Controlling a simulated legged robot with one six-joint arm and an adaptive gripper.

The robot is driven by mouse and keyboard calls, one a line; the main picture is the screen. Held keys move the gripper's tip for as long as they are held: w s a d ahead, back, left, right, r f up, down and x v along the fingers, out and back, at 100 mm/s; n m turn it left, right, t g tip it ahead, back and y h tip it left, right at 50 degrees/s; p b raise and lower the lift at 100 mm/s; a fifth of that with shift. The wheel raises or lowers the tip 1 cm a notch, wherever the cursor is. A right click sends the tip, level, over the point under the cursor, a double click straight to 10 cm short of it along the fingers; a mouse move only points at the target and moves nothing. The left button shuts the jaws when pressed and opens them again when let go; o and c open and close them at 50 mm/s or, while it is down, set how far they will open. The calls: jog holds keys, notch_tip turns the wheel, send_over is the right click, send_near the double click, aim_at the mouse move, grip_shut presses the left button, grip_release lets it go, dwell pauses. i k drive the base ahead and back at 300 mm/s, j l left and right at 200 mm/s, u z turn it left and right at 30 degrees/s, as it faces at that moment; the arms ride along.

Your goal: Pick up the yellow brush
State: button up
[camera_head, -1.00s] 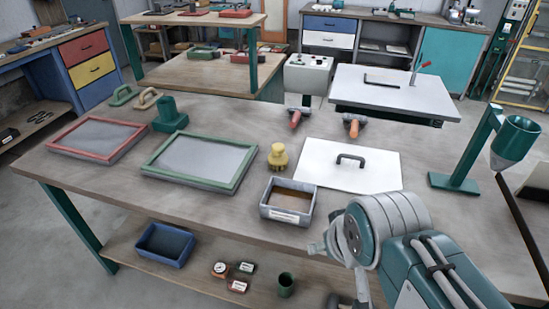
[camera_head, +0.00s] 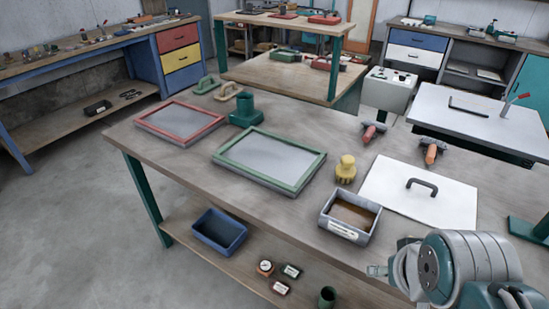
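The yellow brush (camera_head: 346,169) stands upright on the grey-brown workbench (camera_head: 170,155), right of the green-framed screen and behind the open grey box. My gripper (camera_head: 378,271) is at the lower right, near the bench's front edge, in front of and to the right of the brush. It is clearly apart from the brush. Its fingers are small and partly hidden by my wrist, so I cannot tell whether they are open or shut.
A grey box (camera_head: 346,233) with brown contents stands between my gripper and the brush. A white board with a black handle (camera_head: 455,201) lies to the right. A green-framed screen (camera_head: 228,165) and a red-framed screen (camera_head: 147,124) lie left. A blue bin (camera_head: 219,232) sits on the lower shelf.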

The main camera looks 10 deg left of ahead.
aim_at(345, 170)
jog(key=i+j+z, duration=0.45)
jog(key=j, duration=0.2)
jog(key=j+z, duration=0.2)
jog(key=j, duration=0.15)
jog(key=i+j+z, duration=0.25)
jog(key=j, duration=0.15)
jog(key=k, duration=0.1)
